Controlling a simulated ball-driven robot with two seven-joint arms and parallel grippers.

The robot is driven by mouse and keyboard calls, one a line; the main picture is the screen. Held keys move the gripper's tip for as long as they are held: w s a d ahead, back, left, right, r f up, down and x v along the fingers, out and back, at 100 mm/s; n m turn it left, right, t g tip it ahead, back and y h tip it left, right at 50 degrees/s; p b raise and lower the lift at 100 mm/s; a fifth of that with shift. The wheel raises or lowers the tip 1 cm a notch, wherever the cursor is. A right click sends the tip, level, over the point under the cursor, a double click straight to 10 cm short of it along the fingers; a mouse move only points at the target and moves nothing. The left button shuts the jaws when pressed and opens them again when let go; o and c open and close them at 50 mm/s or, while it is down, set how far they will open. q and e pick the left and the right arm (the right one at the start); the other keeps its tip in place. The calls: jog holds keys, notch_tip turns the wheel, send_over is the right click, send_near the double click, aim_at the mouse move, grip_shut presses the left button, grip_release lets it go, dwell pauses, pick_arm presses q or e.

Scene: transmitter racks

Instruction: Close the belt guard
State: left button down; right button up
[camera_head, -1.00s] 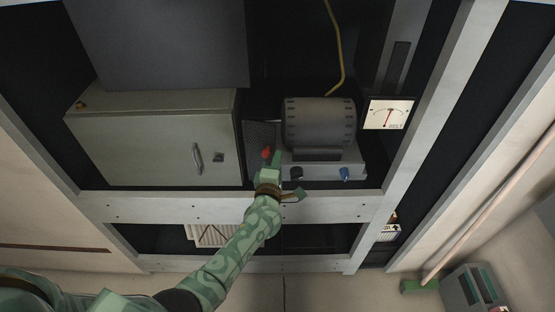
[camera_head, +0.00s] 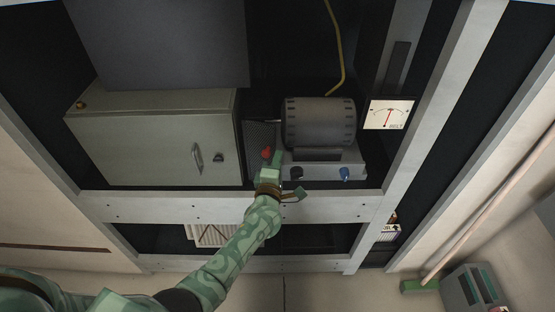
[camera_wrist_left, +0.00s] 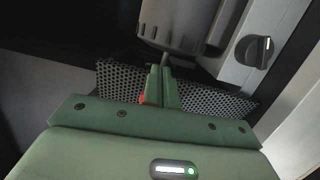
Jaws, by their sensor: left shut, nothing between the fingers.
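The belt guard (camera_head: 259,134) is a dark perforated mesh panel between the grey cabinet and the motor in the head view. The mesh also spreads behind my fingers in the left wrist view (camera_wrist_left: 205,98). A red part (camera_head: 266,153) sits low on the guard. My left gripper (camera_head: 276,158) is shut and empty, with its fingertips just right of the red part. In the left wrist view the shut fingers (camera_wrist_left: 159,85) stand in front of the mesh, and a sliver of red shows at their left side. Whether they touch it I cannot tell. My right gripper is out of view.
A closed cabinet (camera_head: 158,140) is at left, a dial meter (camera_head: 389,114) at right. The pale rack rail (camera_head: 335,208) crosses below.

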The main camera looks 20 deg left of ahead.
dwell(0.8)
pick_arm(q)
jog(key=p, duration=0.6)
send_near(265, 156)
jog(key=s+d, duration=0.4)
jog(key=s, duration=0.2)
notch_tip(265, 156, down, 6)
jog(key=s+a+b, duration=0.2)
jog(key=b, duration=0.3)
notch_tip(265, 156, up, 5)
jog(key=w+a+m+b, duration=0.2)
jog(key=m+b, duration=0.1)
jog(key=m, duration=1.6)
jog(key=shift+h, duration=0.3)
jog(key=w, duration=0.4)
jog(key=w+b, duration=0.1)
jog(key=w, duration=0.3)
jog(key=w+a+r+b, duration=0.1)
jog(key=w, duration=0.3)
jog(key=shift+w, duration=0.4)
